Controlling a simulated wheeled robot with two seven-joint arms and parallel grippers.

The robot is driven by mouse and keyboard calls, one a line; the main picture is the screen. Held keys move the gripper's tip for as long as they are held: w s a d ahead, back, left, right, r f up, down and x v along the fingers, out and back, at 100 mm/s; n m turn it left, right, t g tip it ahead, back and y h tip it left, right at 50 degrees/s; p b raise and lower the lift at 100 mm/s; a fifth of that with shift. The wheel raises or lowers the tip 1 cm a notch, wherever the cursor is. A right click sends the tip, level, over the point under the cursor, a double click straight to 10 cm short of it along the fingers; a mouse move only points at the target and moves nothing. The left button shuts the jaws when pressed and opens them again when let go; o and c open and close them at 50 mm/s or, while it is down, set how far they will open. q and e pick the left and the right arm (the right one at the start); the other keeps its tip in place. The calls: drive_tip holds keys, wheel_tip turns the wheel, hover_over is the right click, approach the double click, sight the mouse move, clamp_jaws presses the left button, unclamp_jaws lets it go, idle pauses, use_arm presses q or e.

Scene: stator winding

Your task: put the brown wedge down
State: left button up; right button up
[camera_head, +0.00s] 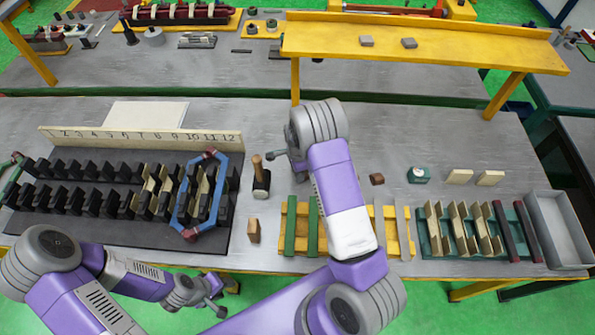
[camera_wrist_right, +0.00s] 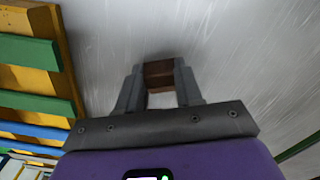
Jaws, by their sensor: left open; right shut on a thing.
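The brown wedge (camera_wrist_right: 158,72) shows in the right wrist view, gripped between the two fingers of my right gripper (camera_wrist_right: 160,90). Grey tabletop lies behind it; I cannot tell whether it touches the table. In the head view my right forearm hides the wedge and most of this gripper, with only a dark grey part (camera_head: 279,155) showing left of the wrist. My left gripper (camera_head: 222,300) is open and low at the table's front edge, away from the wedge.
A hammer (camera_head: 261,181) and a wooden block (camera_head: 253,231) stand to the left. A yellow rack (camera_head: 391,243) with coloured strips lies in front. Bare tabletop (camera_head: 400,130) lies behind.

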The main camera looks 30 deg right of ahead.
drive_tip(key=o, duration=1)
drive_tip(key=shift+f, duration=0.1)
drive_tip(key=shift+o, duration=0.2)
drive_tip(key=shift+r, duration=0.35)
wheel_tip(320, 180, up, 12)
drive_tip(key=shift+f, duration=0.15)
